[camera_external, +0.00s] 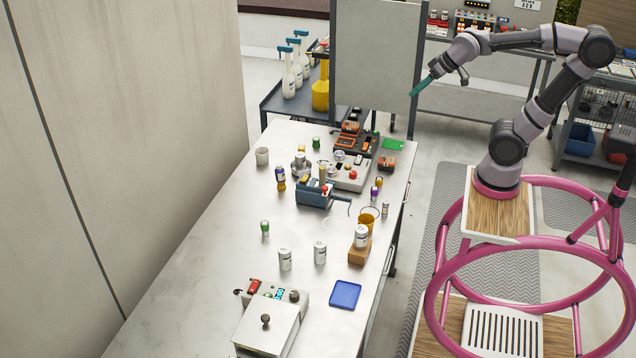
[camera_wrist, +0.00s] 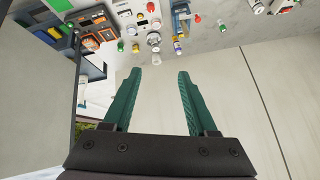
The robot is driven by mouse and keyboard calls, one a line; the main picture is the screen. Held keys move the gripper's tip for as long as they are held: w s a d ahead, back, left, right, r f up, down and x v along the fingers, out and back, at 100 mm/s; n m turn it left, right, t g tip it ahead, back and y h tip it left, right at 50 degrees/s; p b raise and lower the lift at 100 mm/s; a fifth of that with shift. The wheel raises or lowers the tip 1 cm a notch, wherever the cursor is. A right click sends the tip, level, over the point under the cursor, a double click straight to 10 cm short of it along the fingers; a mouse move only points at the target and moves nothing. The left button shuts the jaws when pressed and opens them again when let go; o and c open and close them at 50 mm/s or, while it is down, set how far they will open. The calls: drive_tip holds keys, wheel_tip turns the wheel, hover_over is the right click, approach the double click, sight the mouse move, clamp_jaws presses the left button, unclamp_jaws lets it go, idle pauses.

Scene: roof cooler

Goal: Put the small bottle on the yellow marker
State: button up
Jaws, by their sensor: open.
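My gripper (camera_external: 417,91) is raised high beyond the far right of the table, well apart from everything on it. In the wrist view its two teal fingers (camera_wrist: 159,74) are spread with nothing between them. I cannot tell which is the task's small bottle.
A blue tray (camera_external: 345,294) and a scale-like device (camera_external: 268,327) lie nearer. Blue and grey devices (camera_external: 316,194) crowd the centre. A tall grey panel (camera_external: 375,55) stands behind. The table's left side is mostly bare.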

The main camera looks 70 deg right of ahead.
drive_tip(key=s+a+y, duration=0.2)
drive_tip(key=s+a, duration=0.1)
drive_tip(key=s, duration=0.4)
drive_tip(key=shift+s+f+m+g, duration=0.3)
drive_tip(key=shift+s+f+m, duration=0.05)
drive_tip(key=shift+s+m, duration=0.05)
